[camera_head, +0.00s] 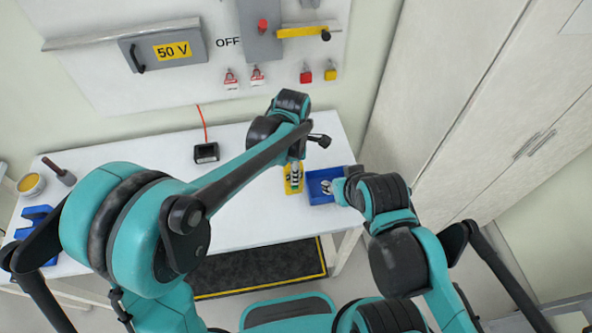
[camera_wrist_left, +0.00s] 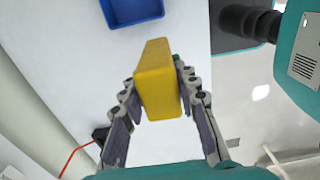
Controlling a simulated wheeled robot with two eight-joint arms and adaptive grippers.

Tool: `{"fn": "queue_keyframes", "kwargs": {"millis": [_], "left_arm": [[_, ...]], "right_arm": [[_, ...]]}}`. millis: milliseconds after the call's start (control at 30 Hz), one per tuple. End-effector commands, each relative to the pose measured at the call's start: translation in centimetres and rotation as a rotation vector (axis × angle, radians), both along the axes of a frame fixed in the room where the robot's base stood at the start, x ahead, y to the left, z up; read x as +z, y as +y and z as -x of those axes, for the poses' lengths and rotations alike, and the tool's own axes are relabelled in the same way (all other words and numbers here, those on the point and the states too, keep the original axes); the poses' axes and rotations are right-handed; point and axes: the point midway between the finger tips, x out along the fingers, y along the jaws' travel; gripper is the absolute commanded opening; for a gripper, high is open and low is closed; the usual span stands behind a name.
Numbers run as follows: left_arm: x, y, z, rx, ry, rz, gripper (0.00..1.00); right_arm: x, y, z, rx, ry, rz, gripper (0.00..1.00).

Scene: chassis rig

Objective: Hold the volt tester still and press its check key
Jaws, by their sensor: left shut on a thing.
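The volt tester appears to be the yellow block (camera_wrist_left: 157,80) in the left wrist view; it also shows as a yellow patch in the head view (camera_head: 288,186). My left gripper (camera_head: 294,174) is shut on it, one finger on each side, over the right part of the table. In the wrist view the left gripper (camera_wrist_left: 160,93) has its fingers pressed against the block's sides. No check key can be made out. My right arm reaches in from the right, with its hand by the blue bin; its fingers are too small and partly hidden to tell their state.
A blue bin (camera_head: 313,196) sits just right of the yellow block. A black box (camera_head: 206,153) with a red cord stands left on the white table (camera_head: 130,153). A bowl (camera_head: 31,184) and blue holder (camera_head: 35,222) are far left. A 50 V cabinet (camera_head: 135,65) hangs behind.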

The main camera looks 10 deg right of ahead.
Motion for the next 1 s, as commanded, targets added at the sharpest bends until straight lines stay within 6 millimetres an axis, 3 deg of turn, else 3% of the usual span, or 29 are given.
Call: {"fn": "queue_keyframes", "kwargs": {"millis": [1000], "left_arm": [[-3.0, 2.7, -1.6, 0.001, 0.000, 0.000, 0.00]], "right_arm": [[-2.4, 0.0, 0.0, 0.000, 0.000, 0.000, 0.40]]}}
